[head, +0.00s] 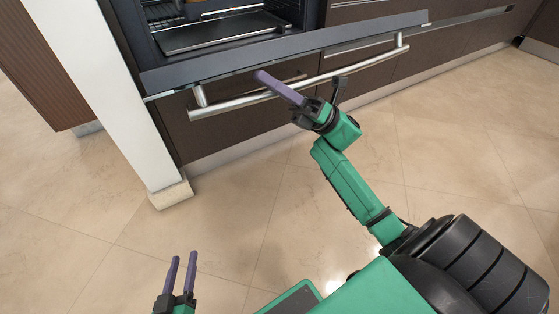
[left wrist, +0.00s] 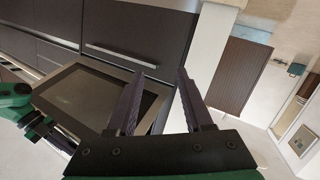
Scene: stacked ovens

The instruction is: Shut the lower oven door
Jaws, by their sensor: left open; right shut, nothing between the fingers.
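The lower oven door (head: 300,45) stands open, its dark edge slanting across the top of the head view. Its silver bar handle (head: 365,59) runs along the outer side. The left wrist view shows what looks like the door's glass panel (left wrist: 85,97). My right gripper (head: 264,78) is shut and empty; its fingers overlap the handle and reach near the door edge, and I cannot tell whether they touch. My left gripper (head: 183,257) is open and empty, low over the floor and well apart from the door. Its fingers also show in the left wrist view (left wrist: 158,90).
The oven cavity holds a tray (head: 215,34). A white pillar (head: 110,90) stands left of the oven. Brown drawer fronts (head: 450,45) with bar handles continue to the right. The tiled floor (head: 240,200) in front is clear.

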